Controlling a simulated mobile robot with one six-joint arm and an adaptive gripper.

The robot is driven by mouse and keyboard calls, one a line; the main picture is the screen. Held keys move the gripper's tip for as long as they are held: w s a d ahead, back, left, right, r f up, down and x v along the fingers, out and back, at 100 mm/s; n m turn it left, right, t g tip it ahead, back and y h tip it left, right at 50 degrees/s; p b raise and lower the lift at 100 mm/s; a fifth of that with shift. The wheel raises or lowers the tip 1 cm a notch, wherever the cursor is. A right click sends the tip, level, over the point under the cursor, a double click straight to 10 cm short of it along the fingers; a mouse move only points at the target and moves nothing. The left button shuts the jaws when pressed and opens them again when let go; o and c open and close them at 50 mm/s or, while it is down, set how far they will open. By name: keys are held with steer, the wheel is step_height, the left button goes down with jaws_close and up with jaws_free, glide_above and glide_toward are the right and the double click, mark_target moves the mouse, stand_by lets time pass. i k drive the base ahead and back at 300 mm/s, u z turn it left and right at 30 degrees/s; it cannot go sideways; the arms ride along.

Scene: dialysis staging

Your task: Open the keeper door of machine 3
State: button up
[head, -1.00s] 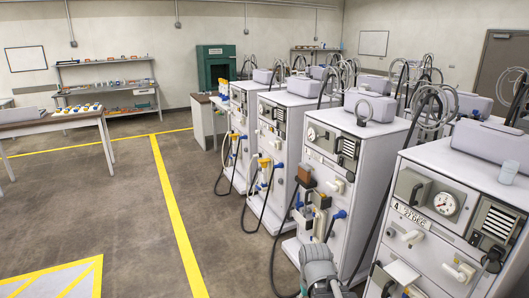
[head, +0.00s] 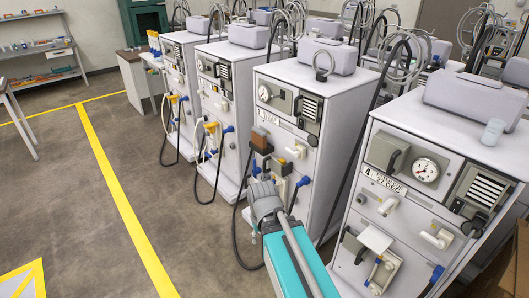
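Machine 3 (head: 262,110) appears to be the white cabinet just beyond the nearest one; its own label is too small to read. Its front has a gauge, a vent, a brown block (head: 262,140), a pale handle (head: 297,151) and a blue-tipped fitting (head: 302,182). My gripper (head: 263,188) is in front of its lower left front, seen from behind on my teal arm. It hides part of that front, and I cannot make out the keeper door there. Whether the gripper touches the machine, or is open or shut, cannot be told.
The nearest machine (head: 364,210), labelled 4, stands close on the right, with a white flap (head: 376,239) and hoses. More machines (head: 205,90) line up beyond. Dark hoses hang in front of several. Open floor with a yellow line (head: 120,195) lies on the left.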

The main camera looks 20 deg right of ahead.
mark_target(273, 165)
steer(key=i, duration=1.2)
steer(key=u, duration=0.05)
